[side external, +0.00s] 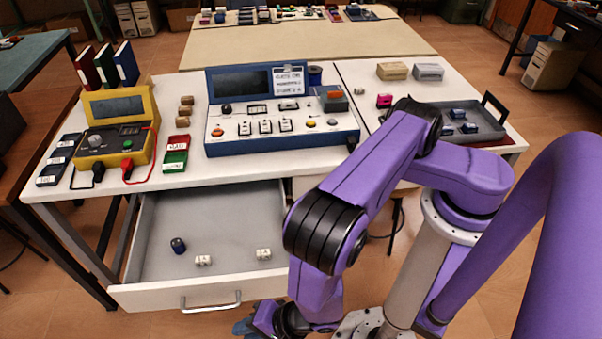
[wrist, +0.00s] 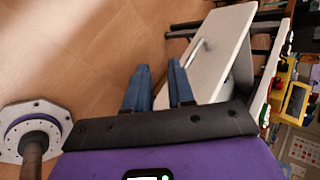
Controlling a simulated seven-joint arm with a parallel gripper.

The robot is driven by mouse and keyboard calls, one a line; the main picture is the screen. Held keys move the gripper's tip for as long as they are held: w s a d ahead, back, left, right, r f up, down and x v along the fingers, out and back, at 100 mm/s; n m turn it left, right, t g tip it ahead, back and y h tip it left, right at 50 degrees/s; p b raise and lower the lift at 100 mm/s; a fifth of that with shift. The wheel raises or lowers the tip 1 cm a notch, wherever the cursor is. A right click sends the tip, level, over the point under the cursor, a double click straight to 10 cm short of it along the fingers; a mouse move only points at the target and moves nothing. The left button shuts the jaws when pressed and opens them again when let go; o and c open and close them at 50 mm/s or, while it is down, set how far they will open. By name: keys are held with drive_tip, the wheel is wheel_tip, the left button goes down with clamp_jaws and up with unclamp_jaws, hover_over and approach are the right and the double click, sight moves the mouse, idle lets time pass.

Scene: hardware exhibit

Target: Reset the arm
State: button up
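My purple arm is folded low in the side external view, with my gripper (side external: 246,325) near the bottom edge, below and in front of the open drawer (side external: 215,225). In the wrist view, my gripper (wrist: 158,70) shows two blue fingers spread apart with nothing between them. The white drawer front (wrist: 215,50) and its handle (wrist: 197,52) lie just beyond the fingers in that view. Most of the gripper is cut off or hidden by my arm in the side external view.
The open drawer holds a dark blue cylinder (side external: 178,245) and two small white pieces, left (side external: 203,260) and right (side external: 264,254). The white table carries a blue control panel (side external: 283,138), a yellow meter (side external: 115,140) and a grey tray (side external: 470,128). Open floor (wrist: 75,45) lies left of the drawer in the wrist view.

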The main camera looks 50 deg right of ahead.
drive_tip(key=s+d+r+n+g, duration=0.25)
drive_tip(key=r+n, duration=0.35)
drive_tip(key=r, duration=0.3)
drive_tip(key=s+d+r+n+g, duration=0.1)
drive_tip(key=d+r+n+g, duration=0.3)
drive_tip(key=r+n, duration=0.35)
drive_tip(key=s+d+r+n+h, duration=0.1)
drive_tip(key=d+r+n, duration=0.3)
drive_tip(key=d, duration=0.4)
drive_tip(key=s+d+r+n+h, duration=0.1)
drive_tip(key=d+r+n+h, duration=0.1)
drive_tip(key=d+r+n, duration=0.3)
drive_tip(key=s+d+r+n+g+h, duration=0.1)
drive_tip(key=d+r+n, duration=0.3)
drive_tip(key=d, duration=0.8)
drive_tip(key=shift+s+r, duration=0.45)
